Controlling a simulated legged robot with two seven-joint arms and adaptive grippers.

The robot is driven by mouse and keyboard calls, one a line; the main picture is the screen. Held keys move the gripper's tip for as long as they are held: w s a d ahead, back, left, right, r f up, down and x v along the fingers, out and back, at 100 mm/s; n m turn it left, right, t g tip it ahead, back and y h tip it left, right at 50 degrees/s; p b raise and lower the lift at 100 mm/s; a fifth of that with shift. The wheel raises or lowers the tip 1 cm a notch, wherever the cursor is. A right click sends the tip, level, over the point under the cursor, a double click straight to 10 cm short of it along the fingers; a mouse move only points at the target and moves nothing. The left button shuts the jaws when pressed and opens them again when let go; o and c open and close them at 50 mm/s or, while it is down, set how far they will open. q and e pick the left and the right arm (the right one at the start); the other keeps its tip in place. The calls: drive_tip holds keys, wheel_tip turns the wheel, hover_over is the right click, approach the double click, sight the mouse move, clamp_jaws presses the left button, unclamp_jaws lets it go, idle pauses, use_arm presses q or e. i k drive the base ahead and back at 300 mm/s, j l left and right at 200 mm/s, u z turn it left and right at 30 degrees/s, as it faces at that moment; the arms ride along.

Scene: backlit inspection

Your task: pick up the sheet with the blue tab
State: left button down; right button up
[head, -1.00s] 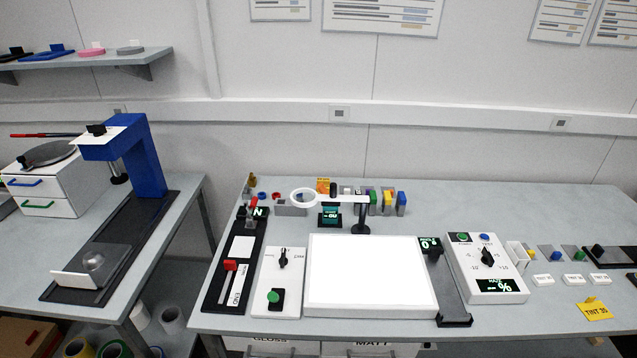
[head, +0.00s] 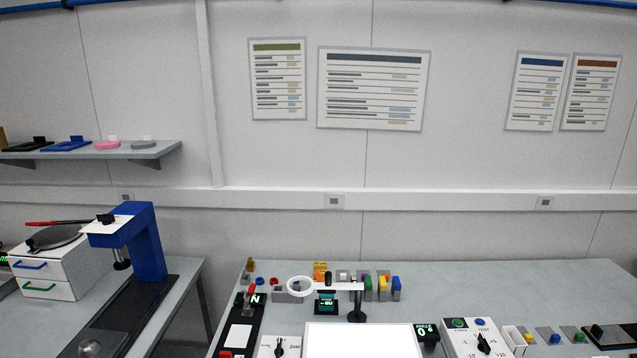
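No sheet with a blue tab can be made out for sure. At the back of the main table a small row of upright pieces shows green (head: 367,282), yellow (head: 382,283) and blue (head: 396,283) parts. The blue piece is at the right end of that row. Another small blue-topped piece (head: 555,338) sits at the right of the table, beside a yellow and a green one. These are too small to tell whether any is a sheet. Neither of my grippers is in view.
A bright white light panel (head: 358,342) lies at the front, cut by the lower edge. A white ring on an arm (head: 300,284) stands behind it. A control box (head: 460,342) is to its right. A blue press-like stand (head: 146,245) is on the left table. The back right tabletop is clear.

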sight(547, 333)
drive_tip(key=z, duration=1.5)
drive_tip(key=i+l, duration=0.3)
drive_tip(key=i+l+u, duration=0.15)
drive_tip(key=i+l, duration=0.15)
drive_tip(key=l, duration=0.15)
drive_tip(key=i+l, duration=0.25)
drive_tip(key=l, duration=0.15)
drive_tip(key=i+l+u, duration=0.1)
drive_tip(key=i+l, duration=0.15)
drive_tip(key=l, duration=0.15)
